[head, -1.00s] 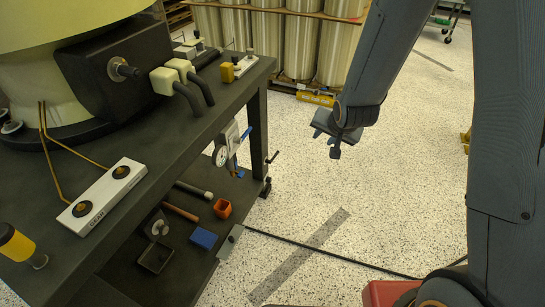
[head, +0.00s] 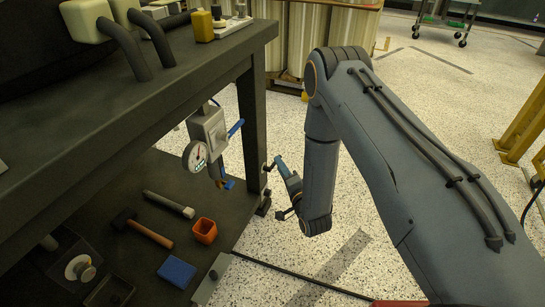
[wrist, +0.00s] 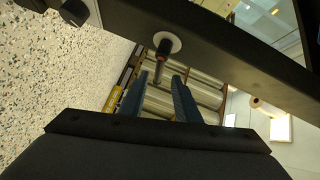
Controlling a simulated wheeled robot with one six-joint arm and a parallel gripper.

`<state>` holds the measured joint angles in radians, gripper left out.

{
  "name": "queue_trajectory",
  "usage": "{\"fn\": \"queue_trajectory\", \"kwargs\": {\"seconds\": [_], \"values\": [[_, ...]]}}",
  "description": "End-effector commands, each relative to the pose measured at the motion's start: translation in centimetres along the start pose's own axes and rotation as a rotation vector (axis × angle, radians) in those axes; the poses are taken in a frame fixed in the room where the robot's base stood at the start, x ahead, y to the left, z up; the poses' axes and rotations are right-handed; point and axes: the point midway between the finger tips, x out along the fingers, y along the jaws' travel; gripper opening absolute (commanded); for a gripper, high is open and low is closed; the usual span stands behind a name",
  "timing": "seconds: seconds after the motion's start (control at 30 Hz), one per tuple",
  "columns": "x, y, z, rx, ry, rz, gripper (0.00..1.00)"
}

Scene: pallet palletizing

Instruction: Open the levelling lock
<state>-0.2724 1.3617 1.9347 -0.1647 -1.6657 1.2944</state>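A small dark lever (head: 269,164) sticks out from the table's near right leg in the head view; I take it to be the levelling lock. In the wrist view a dark handle with a red ring (wrist: 162,54) stands out from a pale round plate on a dark beam. My gripper (head: 279,190) is beside that leg, at about the lever's height. In the wrist view my gripper (wrist: 160,75) is open, its two blue fingers on either side of the handle's line. The handle's end shows between the fingertips; I cannot tell whether they touch it.
The dark table (head: 130,115) and its lower shelf lie left of my arm. A gauge (head: 195,156) with blue levers hangs under the tabletop. A hammer (head: 145,230), orange cup (head: 205,231) and blue block (head: 177,271) lie on the shelf.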

Motion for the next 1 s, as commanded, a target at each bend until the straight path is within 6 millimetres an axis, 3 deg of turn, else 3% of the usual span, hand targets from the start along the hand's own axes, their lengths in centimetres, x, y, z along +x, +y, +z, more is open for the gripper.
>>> {"fn": "queue_trajectory", "kwargs": {"seconds": [0.17,0.6,1.0], "values": [[0.8,0.4,0.5,0.014,-0.002,-0.023,0.3],[6.9,0.2,1.1,0.013,-0.009,-0.023,0.3],[7.8,0.1,0.7,0.013,-0.005,-0.02,0.3]]}}
